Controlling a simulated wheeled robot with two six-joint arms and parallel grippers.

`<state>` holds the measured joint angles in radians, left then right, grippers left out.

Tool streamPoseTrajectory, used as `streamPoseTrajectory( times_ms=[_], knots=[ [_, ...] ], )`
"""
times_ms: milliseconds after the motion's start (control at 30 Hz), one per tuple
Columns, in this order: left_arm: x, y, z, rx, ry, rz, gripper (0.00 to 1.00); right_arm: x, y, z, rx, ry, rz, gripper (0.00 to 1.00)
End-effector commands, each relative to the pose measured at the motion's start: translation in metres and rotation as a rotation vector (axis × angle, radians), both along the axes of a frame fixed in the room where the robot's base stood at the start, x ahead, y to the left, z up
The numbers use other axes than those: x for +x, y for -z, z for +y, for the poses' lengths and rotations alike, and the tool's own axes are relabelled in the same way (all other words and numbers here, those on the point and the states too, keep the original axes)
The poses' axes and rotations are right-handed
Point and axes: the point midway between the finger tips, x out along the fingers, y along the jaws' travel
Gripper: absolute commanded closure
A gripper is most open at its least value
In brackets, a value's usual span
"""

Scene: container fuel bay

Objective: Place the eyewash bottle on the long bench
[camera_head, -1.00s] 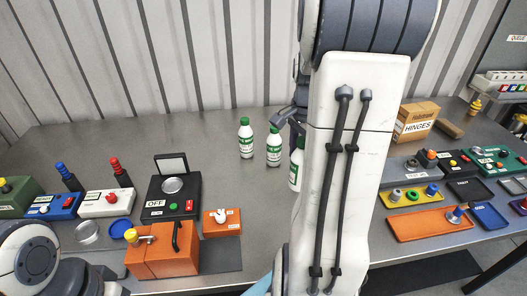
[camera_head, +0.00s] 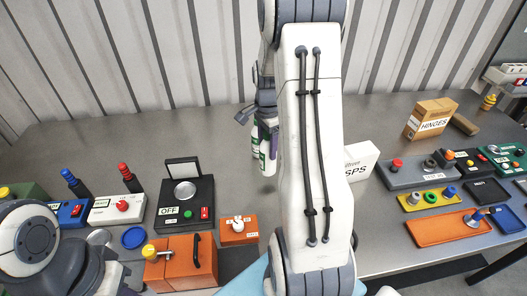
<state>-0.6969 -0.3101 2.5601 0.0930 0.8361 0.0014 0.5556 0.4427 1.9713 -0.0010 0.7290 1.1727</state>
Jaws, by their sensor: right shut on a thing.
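My right gripper (camera_head: 258,113) is shut on a white bottle (camera_head: 268,158) with a green-and-white label, over the middle of the grey metal bench (camera_head: 330,105). The gripper hides the bottle's top, and my arm's upright link covers the area just to its right. Another white bottle seems to show just behind it on the left, but the overlap makes this unclear. I cannot tell whether the held bottle touches the bench. I cannot read which bottle is the eyewash. My left arm is at the lower left; its fingers do not show.
Left are a black OFF box (camera_head: 184,205), an orange box (camera_head: 182,268), a small orange switch box (camera_head: 238,231) and button boxes. Right are a white box (camera_head: 358,163), a HINGES carton (camera_head: 430,120), an orange tray (camera_head: 447,229) and control boxes. A corrugated wall stands behind.

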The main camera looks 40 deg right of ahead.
Motion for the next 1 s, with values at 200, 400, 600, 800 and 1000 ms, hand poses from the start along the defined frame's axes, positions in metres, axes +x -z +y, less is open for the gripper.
streamPoseTrajectory(
  times_ms=[200,400,600,800,1000],
  knots=[
    [0.0,-0.008,0.0,0.0,-0.001,0.0,1.0,0.019,0.012,0.004,0.0,0.0,0.0,1.0],
    [0.0,-0.018,0.0,0.0,-0.001,0.0,1.0,0.018,0.039,0.005,0.002,0.0,0.004,1.0],
    [0.0,-0.02,0.0,0.0,-0.001,0.0,1.0,0.019,0.052,0.004,-0.001,0.0,-0.002,1.0],
    [0.0,-0.019,0.0,0.0,-0.001,0.0,1.0,0.019,0.052,0.004,-0.001,0.0,-0.002,1.0],
    [0.0,-0.017,0.0,0.0,-0.001,0.0,1.0,0.018,0.054,0.004,0.0,0.0,-0.001,0.05]
  ],
)
